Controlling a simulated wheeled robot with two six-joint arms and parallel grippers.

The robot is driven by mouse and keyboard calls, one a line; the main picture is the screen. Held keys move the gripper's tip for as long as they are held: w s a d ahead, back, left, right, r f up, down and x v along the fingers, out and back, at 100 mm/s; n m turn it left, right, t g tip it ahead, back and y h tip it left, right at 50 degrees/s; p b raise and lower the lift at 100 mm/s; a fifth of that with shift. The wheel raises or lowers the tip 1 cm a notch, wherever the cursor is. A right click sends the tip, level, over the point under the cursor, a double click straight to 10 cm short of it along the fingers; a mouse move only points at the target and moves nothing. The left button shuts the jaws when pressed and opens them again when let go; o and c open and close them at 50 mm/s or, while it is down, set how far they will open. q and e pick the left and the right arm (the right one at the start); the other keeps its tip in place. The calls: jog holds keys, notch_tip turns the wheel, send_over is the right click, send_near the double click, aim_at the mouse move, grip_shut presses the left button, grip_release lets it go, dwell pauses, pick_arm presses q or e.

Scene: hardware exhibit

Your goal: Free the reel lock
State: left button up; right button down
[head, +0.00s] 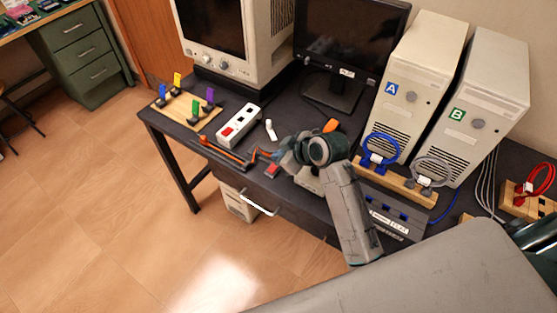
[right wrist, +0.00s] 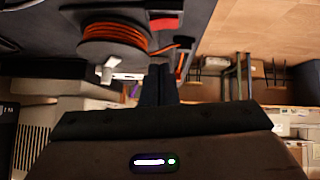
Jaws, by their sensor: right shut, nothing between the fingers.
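A reel wound with orange cable (right wrist: 115,35) shows at the top of the right wrist view. In the head view my right arm mostly hides it, and which part of it is the lock I cannot tell. A red piece (right wrist: 166,22) lies beside the reel; a red piece (head: 272,171) also shows in the head view at the desk's front edge. My right gripper (head: 264,155) is over the front of the desk, pointing left. Its fingers (right wrist: 158,72) are together and empty, close to the reel in the picture; contact is unclear. My left gripper is out of view.
A white power strip (head: 238,125), a wooden board with coloured clips (head: 187,108) and an orange-and-dark long item (head: 222,152) lie left of my gripper. Monitors stand behind. Tower A (head: 418,90) and tower B (head: 480,110) stand right. Open floor (head: 110,200) lies front left.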

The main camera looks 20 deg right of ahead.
aim_at(276, 174)
jog(key=shift+w+f+p, duration=0.25)
jog(key=shift+f, duration=0.95)
jog(key=shift+w+f+p, duration=0.2)
jog(key=shift+f, duration=0.95)
jog(key=shift+d+f, duration=0.1)
jog(key=shift+f, duration=0.1)
jog(key=shift+s+a+r+p, duration=0.1)
jog(key=shift+s+a+p, duration=0.35)
jog(key=shift+a+p, duration=0.25)
